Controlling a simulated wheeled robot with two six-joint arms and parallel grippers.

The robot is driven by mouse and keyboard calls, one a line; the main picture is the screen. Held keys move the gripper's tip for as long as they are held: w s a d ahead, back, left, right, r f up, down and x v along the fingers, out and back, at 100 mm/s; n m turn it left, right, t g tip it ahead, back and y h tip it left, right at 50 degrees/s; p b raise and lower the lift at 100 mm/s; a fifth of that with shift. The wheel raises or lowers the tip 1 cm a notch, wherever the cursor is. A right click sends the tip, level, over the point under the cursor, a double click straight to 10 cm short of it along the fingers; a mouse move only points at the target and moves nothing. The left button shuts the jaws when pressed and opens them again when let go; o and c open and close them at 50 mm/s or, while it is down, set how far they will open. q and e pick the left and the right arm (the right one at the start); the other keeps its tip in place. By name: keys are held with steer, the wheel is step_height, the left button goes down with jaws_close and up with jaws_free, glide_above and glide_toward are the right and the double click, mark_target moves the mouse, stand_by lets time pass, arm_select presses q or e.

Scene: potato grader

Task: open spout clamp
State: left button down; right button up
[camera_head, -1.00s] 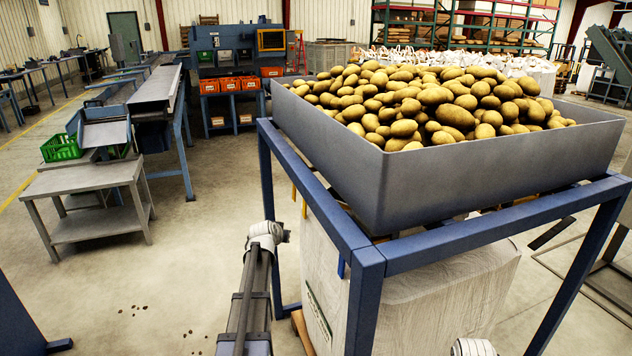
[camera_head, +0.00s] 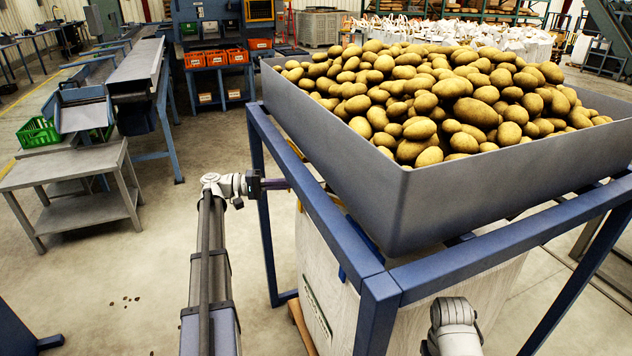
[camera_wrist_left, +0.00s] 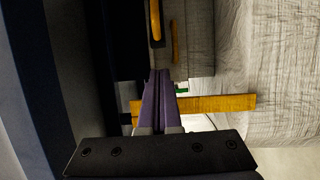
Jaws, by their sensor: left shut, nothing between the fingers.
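My left gripper (camera_head: 276,184) reaches right from its arm, beside the blue frame under the hopper. In the left wrist view its two purple fingers (camera_wrist_left: 160,85) are together with nothing between them. Just beyond and beside them is a flat yellow bar (camera_wrist_left: 225,103), lying crosswise in front of pale fabric. A yellow loop-shaped handle (camera_wrist_left: 156,22) shows near the top of that view, with a short yellow strip (camera_wrist_left: 175,42) beside it. I cannot tell which yellow part is the spout clamp. My right arm shows at the bottom of the head view, but its gripper is out of view.
A grey hopper (camera_head: 420,205) full of potatoes rests on a blue frame (camera_head: 350,255). A large white bag (camera_head: 325,270) hangs below it. A grey table (camera_head: 75,180) stands at left, with a green crate (camera_head: 38,132) near it. Open floor lies between.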

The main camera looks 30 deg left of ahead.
arm_select(q)
steer(key=x, duration=1)
steer(key=shift+s+f, duration=0.1)
